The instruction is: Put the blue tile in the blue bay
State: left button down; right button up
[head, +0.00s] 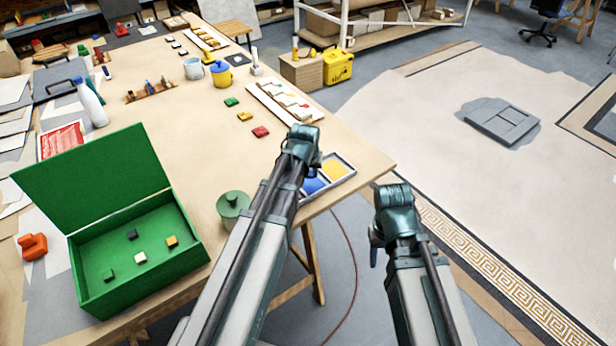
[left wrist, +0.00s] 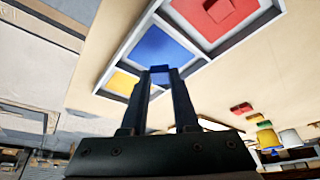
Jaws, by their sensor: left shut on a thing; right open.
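The blue tile (left wrist: 160,70) is between the fingertips of my left gripper (left wrist: 160,80) in the left wrist view. Behind it is the blue bay (left wrist: 160,48) of a pale-rimmed tray. Whether the tile touches the bay floor I cannot tell. In the head view the tray (head: 345,180) lies at the table's near right corner, and part of its blue bay (head: 313,186) shows. My left arm hides the rest of the tray and the left fingertips. My right gripper (head: 374,256) hangs beyond the table's right edge, mostly hidden by its arm, with no object seen in it.
The tray's yellow bay (head: 335,170) and red bay (left wrist: 205,20) flank the blue one. Red (head: 261,131), yellow (head: 244,116) and green (head: 231,101) tiles lie farther back.

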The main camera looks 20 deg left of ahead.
aim_at(309, 176)
pick_arm(q)
jog(key=b+x, duration=0.3)
jog(key=x, duration=0.1)
jog(key=shift+s+f+b, duration=0.1)
jog(key=shift+s+b, duration=0.2)
jog(key=shift+b, duration=0.1)
jog(key=shift+a, duration=0.1)
jog(key=c, duration=0.7)
grip_release()
